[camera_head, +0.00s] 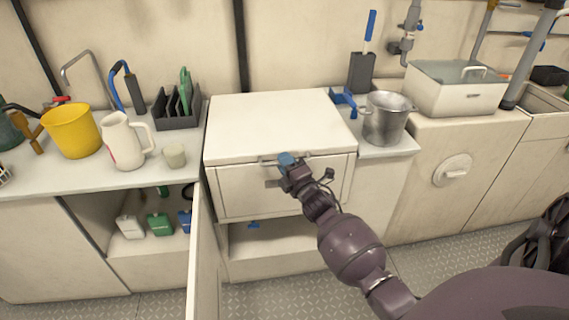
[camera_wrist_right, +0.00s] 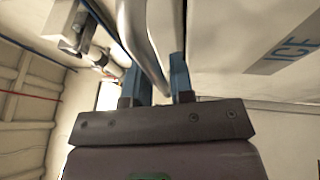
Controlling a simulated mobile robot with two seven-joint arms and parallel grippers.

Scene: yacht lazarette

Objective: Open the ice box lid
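The ice box is a white cabinet with a flat pale lid (camera_head: 275,122) on top, seen in the middle of the head view. A metal bar handle (camera_wrist_right: 145,45) crosses the right wrist view beside a surface marked "ICE" (camera_wrist_right: 291,48). My right gripper (camera_head: 287,161) is at the front edge of the lid, near its middle. Its two blue fingers (camera_wrist_right: 160,82) stand close on either side of the bar, which fills the gap between them. The lid appears to lie flat and closed. My left gripper is not in view.
A cabinet door (camera_head: 203,250) stands open at the lower left of the ice box. A steel pot (camera_head: 385,120) and a blue bracket (camera_head: 343,101) are to the right. A white jug (camera_head: 122,142), cup (camera_head: 175,155) and yellow bucket (camera_head: 72,132) stand on the left counter.

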